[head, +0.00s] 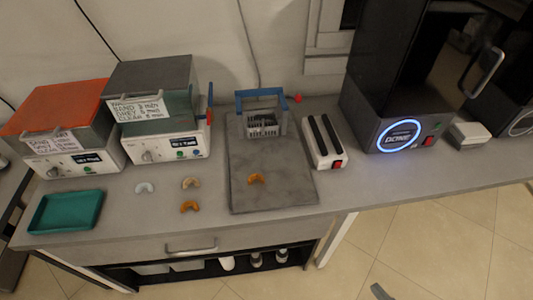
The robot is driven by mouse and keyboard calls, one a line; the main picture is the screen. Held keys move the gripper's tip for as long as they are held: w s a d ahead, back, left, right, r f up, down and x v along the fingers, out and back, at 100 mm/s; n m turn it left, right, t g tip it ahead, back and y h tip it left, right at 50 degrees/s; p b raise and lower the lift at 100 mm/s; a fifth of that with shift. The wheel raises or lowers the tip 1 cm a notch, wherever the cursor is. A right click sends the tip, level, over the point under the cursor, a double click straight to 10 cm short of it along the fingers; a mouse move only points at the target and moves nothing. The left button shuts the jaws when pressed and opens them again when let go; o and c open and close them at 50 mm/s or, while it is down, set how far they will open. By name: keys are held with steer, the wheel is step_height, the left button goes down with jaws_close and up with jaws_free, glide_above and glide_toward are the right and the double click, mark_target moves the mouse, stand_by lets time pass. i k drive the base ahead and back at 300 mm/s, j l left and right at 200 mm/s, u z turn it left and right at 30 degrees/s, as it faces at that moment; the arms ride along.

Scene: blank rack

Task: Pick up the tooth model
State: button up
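Several small horseshoe-shaped tooth models show in the head view. An orange-brown tooth model (255,178) lies on the dark grey mat (272,200). Left of the mat, on the bare counter, lie a pale bluish-white tooth model (145,187), a beige tooth model (190,183) and another orange-brown tooth model (189,206). The task does not single one out. My gripper cannot be made out in this view, and nothing touches the models.
A blue-handled basket (262,121) stands at the mat's back. A green tray (66,211) is at the counter's left. Lidded machines (164,139) stand behind the models. A white two-slot device (324,141) and a large black machine (400,80) stand right. The right counter front is clear.

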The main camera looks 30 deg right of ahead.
mark_target(185, 204)
steer(key=i+l+u, duration=0.1)
steer(key=u, duration=0.3)
steer(key=i+l+u, duration=0.2)
steer(key=u, duration=0.15)
steer(key=i+u, duration=0.1)
steer(key=u, duration=0.8)
